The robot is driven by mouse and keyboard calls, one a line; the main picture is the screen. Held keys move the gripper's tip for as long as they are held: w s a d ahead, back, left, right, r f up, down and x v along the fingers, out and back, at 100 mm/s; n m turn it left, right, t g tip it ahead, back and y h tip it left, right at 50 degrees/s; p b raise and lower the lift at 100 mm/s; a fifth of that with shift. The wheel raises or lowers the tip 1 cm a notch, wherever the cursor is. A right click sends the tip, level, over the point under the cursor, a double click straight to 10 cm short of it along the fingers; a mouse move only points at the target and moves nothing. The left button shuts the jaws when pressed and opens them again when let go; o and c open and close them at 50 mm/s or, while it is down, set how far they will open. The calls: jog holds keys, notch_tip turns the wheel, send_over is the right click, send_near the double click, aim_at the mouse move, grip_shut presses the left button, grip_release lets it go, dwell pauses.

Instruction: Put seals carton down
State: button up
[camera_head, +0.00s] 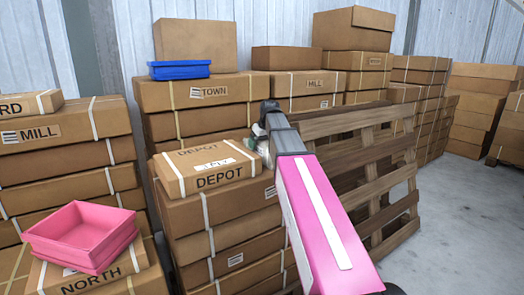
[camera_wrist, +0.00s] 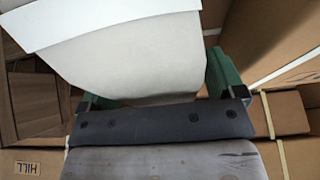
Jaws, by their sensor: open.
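My gripper (camera_head: 262,130) is at the right end of a flat brown DEPOT carton (camera_head: 205,165) on top of a stack. In the wrist view its two green fingers (camera_wrist: 160,92) stand apart, open. A pale grey block (camera_wrist: 135,60) with a white edge fills the space between the fingers. I cannot tell whether it touches either finger. In the head view my gripper and arm mostly hide that block. No label reading seals is legible, so I cannot tell for sure which thing is the seals carton.
A wooden pallet (camera_head: 385,202) leans just right of the stack. Behind stand TOWN (camera_head: 208,91) and MILL cartons (camera_head: 307,82), with a blue tray (camera_head: 179,70). A pink tray (camera_head: 84,235) sits on the NORTH carton (camera_head: 95,283). Bare floor (camera_head: 455,225) lies at right.

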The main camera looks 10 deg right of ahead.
jog(key=c, duration=1.3)
jog(key=shift+r, duration=0.15)
